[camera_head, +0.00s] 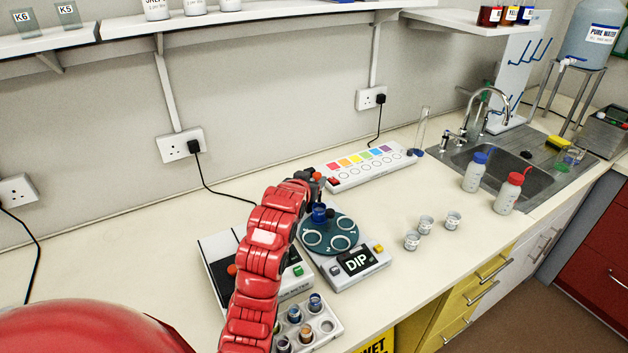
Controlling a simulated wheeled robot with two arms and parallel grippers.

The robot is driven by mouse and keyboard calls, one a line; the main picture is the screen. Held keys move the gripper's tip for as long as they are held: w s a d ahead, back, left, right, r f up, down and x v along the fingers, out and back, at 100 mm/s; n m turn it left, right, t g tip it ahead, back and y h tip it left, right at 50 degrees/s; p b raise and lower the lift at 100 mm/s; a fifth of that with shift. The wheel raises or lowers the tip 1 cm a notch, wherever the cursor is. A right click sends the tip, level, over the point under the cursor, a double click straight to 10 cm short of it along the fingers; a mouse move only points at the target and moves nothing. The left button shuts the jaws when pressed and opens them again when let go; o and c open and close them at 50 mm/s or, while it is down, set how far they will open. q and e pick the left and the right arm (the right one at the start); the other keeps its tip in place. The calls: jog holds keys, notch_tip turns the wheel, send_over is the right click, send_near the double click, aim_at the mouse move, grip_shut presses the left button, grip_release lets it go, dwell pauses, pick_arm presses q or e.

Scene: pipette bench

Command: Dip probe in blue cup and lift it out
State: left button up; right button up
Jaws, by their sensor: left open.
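A blue cup (319,213) stands in the back-left place of the round teal plate (345,241) on the white device marked DIP (358,262). My left gripper (317,188) is small in view, at the end of the red arm, just above and behind the blue cup. It is open. I cannot tell whether its fingers touch anything. A probe is not clearly visible; the arm hides part of that area. My right gripper is not in view.
A white meter (217,262) is partly hidden by my arm. A white rack (326,325) with several small jars is at the front. Glass cups (412,240) stand to the right. A colour-chart box (364,166) lies behind. The right-hand counter before the sink (513,165) holds two bottles.

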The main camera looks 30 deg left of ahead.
pick_arm(q)
jog(key=p+v, duration=1.3)
jog(key=shift+s, duration=0.1)
dwell(0.5)
